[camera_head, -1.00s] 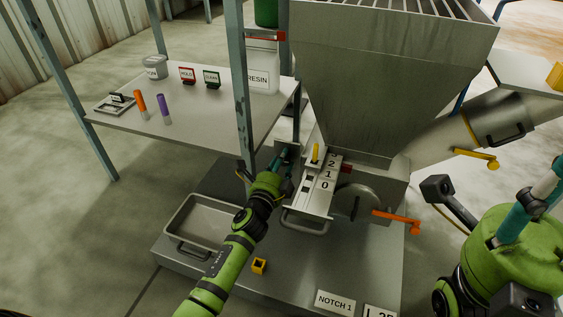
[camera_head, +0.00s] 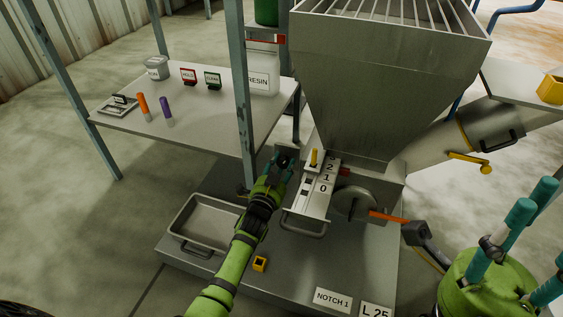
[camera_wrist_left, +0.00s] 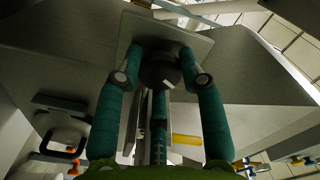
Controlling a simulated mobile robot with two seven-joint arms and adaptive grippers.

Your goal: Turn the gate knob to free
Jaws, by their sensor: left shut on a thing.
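The dark round gate knob (camera_wrist_left: 160,70) sits on a pale square plate (camera_wrist_left: 197,43) in the left wrist view. The plate also shows in the head view (camera_head: 288,151), left of the numbered scale. My left gripper (camera_head: 284,163) reaches up to this plate. In the left wrist view my left gripper's teal fingers (camera_wrist_left: 162,78) lie on both sides of the knob and are shut on it. The knob's marking is not readable. My right gripper (camera_head: 535,232) is at the lower right, its teal fingers apart and empty, away from the knob.
A scale plate (camera_head: 319,186) with numbers and a yellow peg (camera_head: 314,157) is right of the knob. An orange lever (camera_head: 388,216) sticks out farther right. A grey tray (camera_head: 200,247) lies left of my left arm. A steel hopper (camera_head: 385,85) rises above.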

